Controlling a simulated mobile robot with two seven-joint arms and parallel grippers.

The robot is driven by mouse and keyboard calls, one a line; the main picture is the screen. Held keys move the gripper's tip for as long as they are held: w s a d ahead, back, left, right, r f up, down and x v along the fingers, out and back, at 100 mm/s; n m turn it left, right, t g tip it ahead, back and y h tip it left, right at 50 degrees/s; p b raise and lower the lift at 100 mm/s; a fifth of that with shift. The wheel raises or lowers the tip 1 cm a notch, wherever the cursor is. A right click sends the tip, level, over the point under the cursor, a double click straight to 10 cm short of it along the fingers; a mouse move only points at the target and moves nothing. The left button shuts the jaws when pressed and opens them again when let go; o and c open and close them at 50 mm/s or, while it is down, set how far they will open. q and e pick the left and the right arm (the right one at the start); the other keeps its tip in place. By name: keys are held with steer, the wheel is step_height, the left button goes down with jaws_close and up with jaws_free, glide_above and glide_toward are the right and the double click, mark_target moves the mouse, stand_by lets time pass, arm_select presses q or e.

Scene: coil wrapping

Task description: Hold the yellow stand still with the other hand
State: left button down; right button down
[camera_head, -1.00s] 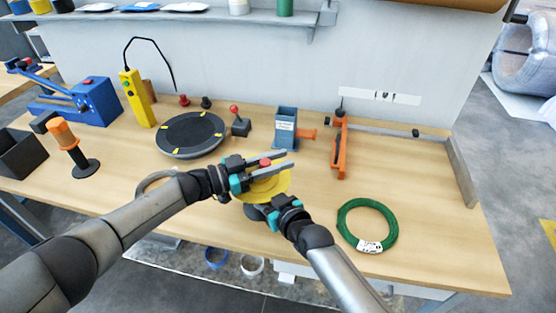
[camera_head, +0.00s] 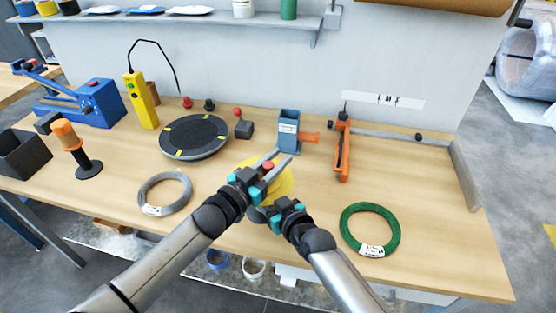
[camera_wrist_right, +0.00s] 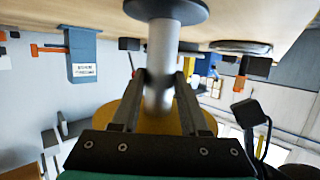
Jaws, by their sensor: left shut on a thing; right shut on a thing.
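The yellow stand (camera_head: 284,184) is at the front middle of the table, with a round yellow disc on a grey post. In the right wrist view, which is upside down, the grey post (camera_wrist_right: 161,55) runs between the fingers of my right gripper (camera_wrist_right: 160,82), shut on it below the yellow disc (camera_wrist_right: 150,122). In the head view the right fingertips are hidden under the disc. My left gripper (camera_head: 273,163) is above the disc, its fingers on either side of a red knob (camera_head: 267,166) at the stand's top. It appears shut on that knob.
A grey wire coil (camera_head: 150,207) lies left of the stand and a green coil (camera_head: 348,224) lies right. Behind are a black turntable (camera_head: 193,135), a blue dispenser (camera_head: 288,132) and an orange-handled tool (camera_head: 342,155). The table's right side is mostly clear.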

steer(key=shift+a, duration=0.1)
stand_by(0.4)
arm_select(q)
steer(key=c, duration=0.6)
jaws_free()
steer(key=v, duration=1.2)
steer(key=shift+r, duration=0.1)
arm_select(e)
steer(key=shift+c, duration=1.7)
jaws_free()
steer(key=shift+s, duration=0.15)
